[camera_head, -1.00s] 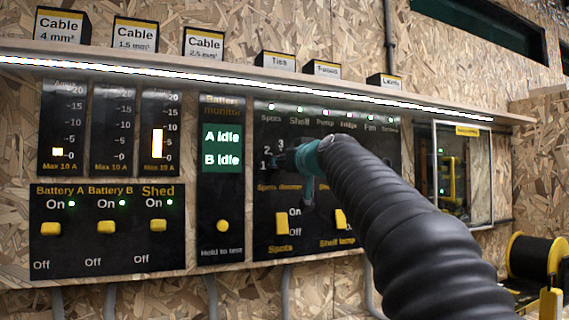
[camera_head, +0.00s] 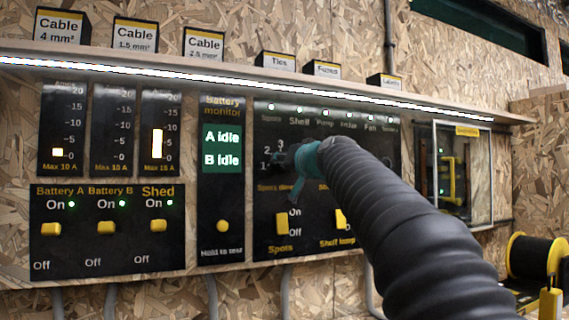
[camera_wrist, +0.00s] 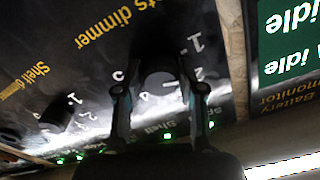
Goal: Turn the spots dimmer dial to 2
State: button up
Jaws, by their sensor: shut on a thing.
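The spots dimmer dial (camera_wrist: 157,78) is a dark round knob on the black panel, between my gripper's fingers in the wrist view. Numbers 1 and 2 are printed to its right in that view. A short pale mark near the dial's edge points roughly towards the 2; its exact alignment is hard to tell. My gripper (camera_wrist: 160,92) is shut on the dial, one finger on each side. In the head view my gripper (camera_head: 283,160) is at the panel beside the printed 1 and 3, and it hides the dial.
A second dial, the shelf dimmer (camera_wrist: 55,118), is nearby on the same panel. Yellow spots (camera_head: 282,223) and shelf lamp (camera_head: 341,219) switches sit below. The battery monitor (camera_head: 222,150) is to the left. A shelf with a light strip (camera_head: 200,76) juts out above.

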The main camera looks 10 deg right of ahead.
jog(key=m+p, duration=0.1)
jog(key=m, duration=0.3)
jog(key=shift+m, duration=0.3)
dwell(0.3)
jog(key=o, duration=1.1)
jog(key=shift+o, duration=0.2)
jog(key=v, duration=1.2)
